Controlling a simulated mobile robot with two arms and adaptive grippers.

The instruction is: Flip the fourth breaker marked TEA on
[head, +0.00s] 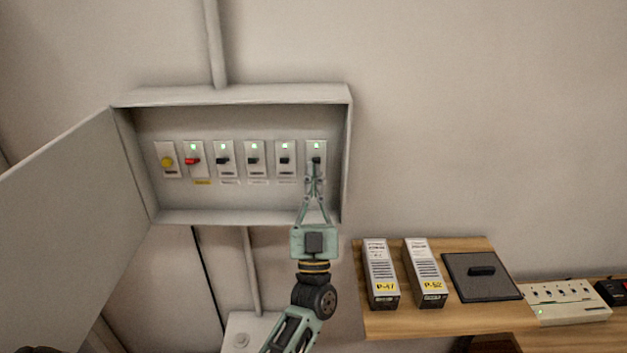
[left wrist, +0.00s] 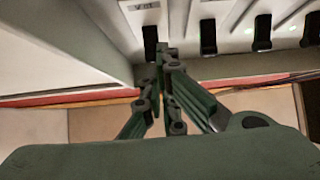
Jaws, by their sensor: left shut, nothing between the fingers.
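An open grey breaker box (head: 235,96) is on the wall. Inside, a row holds a yellow button (head: 167,162), a red-handled switch (head: 192,161) and several black-levered breakers. The rightmost black-levered breaker (head: 316,147) has a small lit green light above its lever. Its label is covered by my gripper or too small to read, so I cannot make out TEA. My left gripper (head: 315,168) is shut and empty, fingertips at this rightmost breaker's lever. In the left wrist view the fingertips (left wrist: 165,50) are right beside a black lever (left wrist: 150,40); contact is unclear.
The box door (head: 75,195) stands open to the left. The box's right side wall (head: 346,155) is close to my gripper. A wooden shelf (head: 385,325) at lower right holds two labelled modules (head: 380,275) (head: 425,272), a dark plate (head: 482,276) and a white switch strip (head: 566,302).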

